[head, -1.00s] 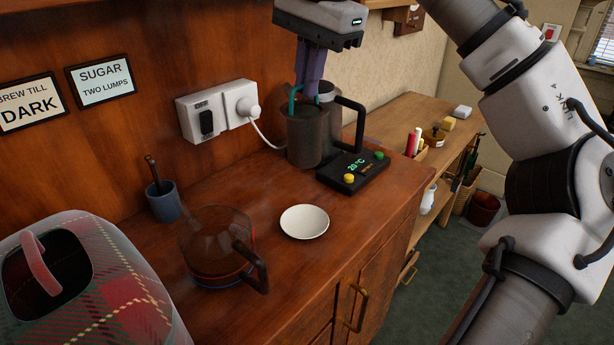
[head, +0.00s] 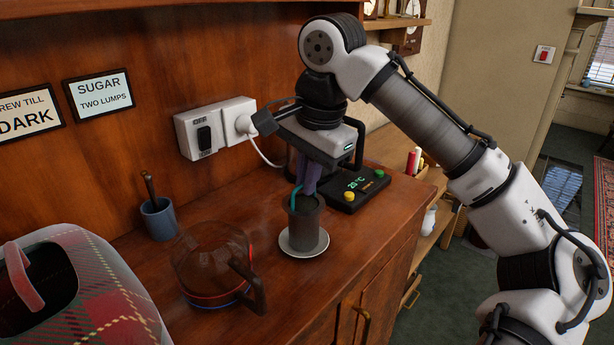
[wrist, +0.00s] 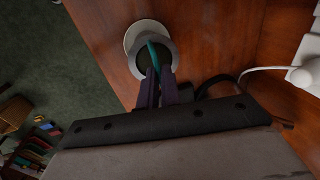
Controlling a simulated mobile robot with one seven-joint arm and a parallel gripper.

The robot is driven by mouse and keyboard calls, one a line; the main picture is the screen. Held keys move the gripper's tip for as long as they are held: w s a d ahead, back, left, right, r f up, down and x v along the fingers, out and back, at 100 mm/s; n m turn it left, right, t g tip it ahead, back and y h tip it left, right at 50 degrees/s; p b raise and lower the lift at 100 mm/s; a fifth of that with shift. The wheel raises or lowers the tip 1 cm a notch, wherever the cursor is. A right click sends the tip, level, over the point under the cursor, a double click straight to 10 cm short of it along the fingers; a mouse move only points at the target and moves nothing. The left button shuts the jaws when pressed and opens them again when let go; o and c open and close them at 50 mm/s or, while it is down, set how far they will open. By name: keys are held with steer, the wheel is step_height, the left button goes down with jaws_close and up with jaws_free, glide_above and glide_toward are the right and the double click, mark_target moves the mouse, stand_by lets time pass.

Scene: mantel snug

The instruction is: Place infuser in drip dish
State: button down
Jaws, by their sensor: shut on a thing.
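The infuser (head: 304,228) is a dark grey upright cylinder with a teal handle. My gripper (head: 300,188) is shut on that handle from above. The drip dish (head: 286,248), a small pale round dish on the wooden counter, is directly under the infuser. The infuser's bottom is within the dish's rim; I cannot tell whether it touches or hovers just above. In the wrist view, my gripper (wrist: 157,80) reaches the teal handle, the infuser (wrist: 171,50) shows its round open top, and the dish rim (wrist: 131,36) shows beyond it.
A glass teapot (head: 207,272) with a dark handle stands left of the dish. A blue cup (head: 158,219) with a stick in it is behind. A black control base (head: 350,196) sits behind right, partly hidden by my arm. A tartan cosy (head: 95,285) fills the lower left.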

mark_target(318, 208)
steer(key=c, duration=1.6)
jaws_free()
steer(key=shift+f, duration=0.1)
step_height(318, 208, up, 12)
steer(key=s+d+p, duration=0.1)
steer(key=p, duration=0.1)
steer(key=shift+s+d, duration=0.3)
steer(key=shift+s, duration=0.05)
